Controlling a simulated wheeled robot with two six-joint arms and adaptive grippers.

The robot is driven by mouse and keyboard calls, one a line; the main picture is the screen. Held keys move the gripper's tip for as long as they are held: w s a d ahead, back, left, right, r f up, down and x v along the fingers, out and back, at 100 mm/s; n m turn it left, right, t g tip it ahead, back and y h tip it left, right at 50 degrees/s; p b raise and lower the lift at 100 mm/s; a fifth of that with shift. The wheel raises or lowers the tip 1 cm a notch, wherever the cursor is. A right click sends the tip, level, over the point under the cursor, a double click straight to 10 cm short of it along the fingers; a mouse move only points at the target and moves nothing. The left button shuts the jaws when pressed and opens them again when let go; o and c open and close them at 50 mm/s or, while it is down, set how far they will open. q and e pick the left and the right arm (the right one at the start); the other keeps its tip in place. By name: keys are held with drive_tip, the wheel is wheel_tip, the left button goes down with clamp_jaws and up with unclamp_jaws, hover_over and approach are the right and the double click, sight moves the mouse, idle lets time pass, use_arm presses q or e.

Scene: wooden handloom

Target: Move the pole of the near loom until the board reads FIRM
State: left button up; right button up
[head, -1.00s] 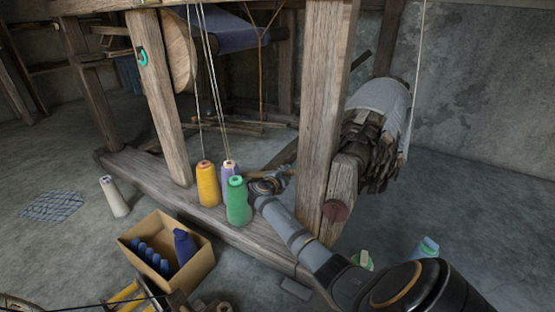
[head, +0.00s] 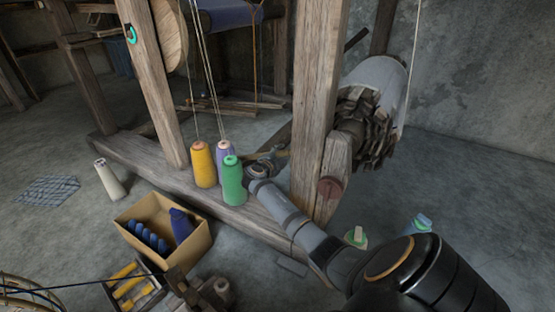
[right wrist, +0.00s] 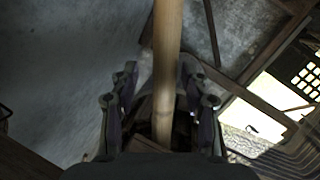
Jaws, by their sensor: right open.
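The near loom's wooden frame (head: 318,110) stands in the middle of the head view. A round pale wooden pole (right wrist: 167,60) runs down the right wrist view between the two fingers of my right gripper (right wrist: 159,88). The fingers are apart, with a gap visible on the left of the pole. In the head view my right gripper (head: 268,160) reaches in behind the green cone, beside the loom post; its fingers are small and partly hidden there. The board and its reading are not in view. My left gripper is not in view.
Yellow (head: 203,165), purple (head: 225,150) and green (head: 233,182) thread cones stand on the loom's lower beam (head: 150,158), close to my right arm. A cardboard box (head: 190,250) with blue spools and a white cone (head: 110,180) stand on the floor. Open floor lies at right.

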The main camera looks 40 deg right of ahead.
drive_tip(key=v, duration=1.1)
